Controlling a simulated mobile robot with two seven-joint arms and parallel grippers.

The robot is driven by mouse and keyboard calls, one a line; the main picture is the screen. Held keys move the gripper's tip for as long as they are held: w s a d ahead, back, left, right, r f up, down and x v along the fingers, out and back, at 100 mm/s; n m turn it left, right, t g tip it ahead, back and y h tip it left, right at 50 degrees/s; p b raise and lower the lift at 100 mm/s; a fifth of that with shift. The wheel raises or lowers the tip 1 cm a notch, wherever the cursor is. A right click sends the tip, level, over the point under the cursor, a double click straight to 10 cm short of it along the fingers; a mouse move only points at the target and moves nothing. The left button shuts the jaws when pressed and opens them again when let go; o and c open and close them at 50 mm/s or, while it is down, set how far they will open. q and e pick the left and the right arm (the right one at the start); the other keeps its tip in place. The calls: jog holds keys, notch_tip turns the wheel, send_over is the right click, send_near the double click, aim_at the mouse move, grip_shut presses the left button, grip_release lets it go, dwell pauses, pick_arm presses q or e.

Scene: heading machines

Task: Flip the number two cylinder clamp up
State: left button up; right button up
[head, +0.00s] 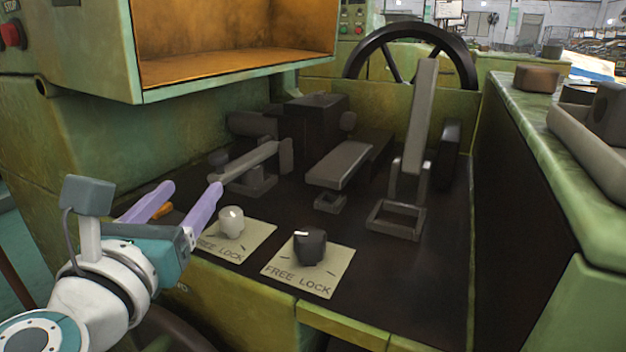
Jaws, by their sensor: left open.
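Three grey clamp levers stand on the dark machine bed, and I see no numbers on them. The left clamp lever (252,162) is a round bar lying low, its near end pointing at my gripper. The middle clamp lever (340,166) is a flat bar, also lying low. The right clamp lever (421,105) stands nearly upright on its square base. My left gripper (192,188), with lilac fingers, is open at the near left. Its right fingertip overlaps the near end of the left lever; I cannot tell if they touch. My right gripper is not in view.
A white knob (231,222) and a black knob (310,246) sit on FREE LOCK plates in front of the levers. A green cabinet (110,50) overhangs at the upper left. A green-topped wall (545,135) bounds the right. A black handwheel (378,38) stands behind.

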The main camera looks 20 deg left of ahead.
aim_at(215, 161)
pick_arm(q)
jog(key=x, duration=0.9)
jog(key=shift+w+a+b, duration=0.15)
jog(key=shift+w+b, duration=0.15)
grip_shut()
dwell(1.1)
